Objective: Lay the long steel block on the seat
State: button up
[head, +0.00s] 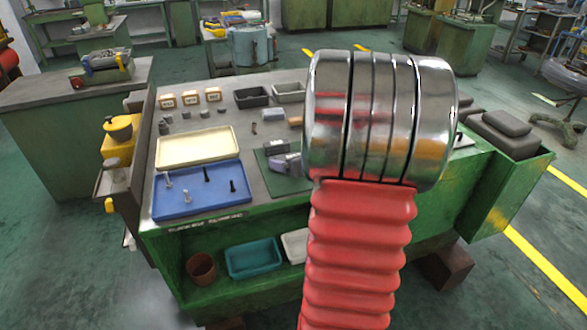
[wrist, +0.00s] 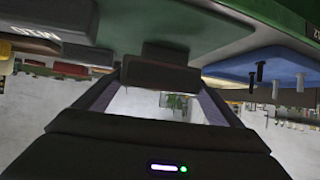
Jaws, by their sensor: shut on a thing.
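My gripper (wrist: 161,80) shows in the wrist view with its two fingers on either side of a dark grey, long block (wrist: 160,74), which appears to be the long steel block. Another dark piece (wrist: 168,50) shows right behind the block; I cannot tell whether it is the seat or whether they touch. In the head view my arm hides most of the gripper area. A small grey form (head: 287,164) shows beside the arm on a green mat (head: 294,185); I cannot tell what it is.
On the bench are a blue tray (head: 160,208) with several bolts, a cream tray (head: 197,148), small labelled boxes (head: 190,98) and dark bins (head: 251,97). The blue tray (wrist: 235,72) is also in the wrist view. Dark grey blocks (head: 505,124) stand at the right.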

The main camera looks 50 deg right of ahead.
dwell(0.3)
jog(key=shift+f, duration=1.9)
jog(key=o, duration=1.3)
jog(key=shift+f, duration=0.15)
jog(key=shift+o, duration=0.2)
jog(key=shift+s+r, duration=0.3)
jog(key=v, duration=1.1)
jog(key=shift+s, duration=0.2)
